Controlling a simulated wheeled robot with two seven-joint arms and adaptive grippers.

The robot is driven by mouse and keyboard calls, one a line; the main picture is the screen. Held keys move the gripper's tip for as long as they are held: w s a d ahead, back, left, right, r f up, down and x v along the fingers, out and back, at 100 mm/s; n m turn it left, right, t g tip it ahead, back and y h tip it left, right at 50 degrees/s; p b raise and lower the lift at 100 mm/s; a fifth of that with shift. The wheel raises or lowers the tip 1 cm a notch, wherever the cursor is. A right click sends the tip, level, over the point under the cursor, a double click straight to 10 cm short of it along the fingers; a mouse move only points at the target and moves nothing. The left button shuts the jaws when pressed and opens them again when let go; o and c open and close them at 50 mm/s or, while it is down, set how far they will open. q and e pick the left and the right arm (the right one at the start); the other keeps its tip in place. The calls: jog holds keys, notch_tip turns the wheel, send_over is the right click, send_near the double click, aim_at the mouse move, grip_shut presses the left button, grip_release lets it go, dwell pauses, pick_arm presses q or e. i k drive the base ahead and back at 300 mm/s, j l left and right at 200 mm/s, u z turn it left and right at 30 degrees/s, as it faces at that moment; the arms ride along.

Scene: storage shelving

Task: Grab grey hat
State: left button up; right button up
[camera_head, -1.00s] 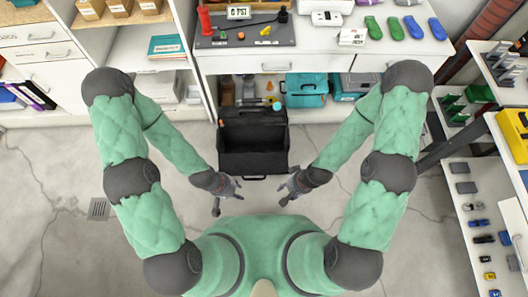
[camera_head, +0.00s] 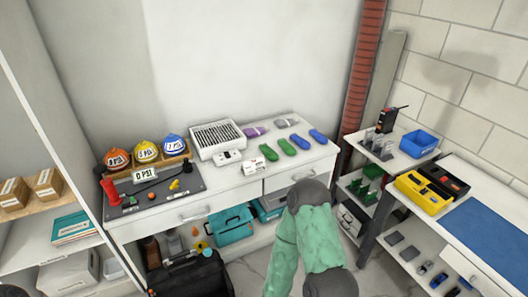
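A small flat grey item (camera_head: 287,122), possibly the grey hat, lies at the back of the white counter (camera_head: 215,203). It is just right of a similar purple item (camera_head: 254,132) and behind green and blue ones. No other grey hat shows clearly. One of my green arms shows at the bottom middle, in front of the counter, but its gripper is out of the picture. My other gripper is also out of view.
Green (camera_head: 287,147) and blue (camera_head: 318,136) items lie nearer. A black toolbox (camera_head: 190,275) stands below. Shelves with a yellow case (camera_head: 422,193) are right.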

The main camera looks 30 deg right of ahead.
aim_at(283, 123)
jog(key=i+l, duration=0.15)
jog(key=l, duration=0.25)
jog(key=i+l+u, duration=0.15)
jog(key=l, duration=0.25)
jog(key=i+l, duration=0.15)
jog(key=l, duration=0.25)
jog(key=i+l+u, duration=0.15)
jog(key=l, duration=0.3)
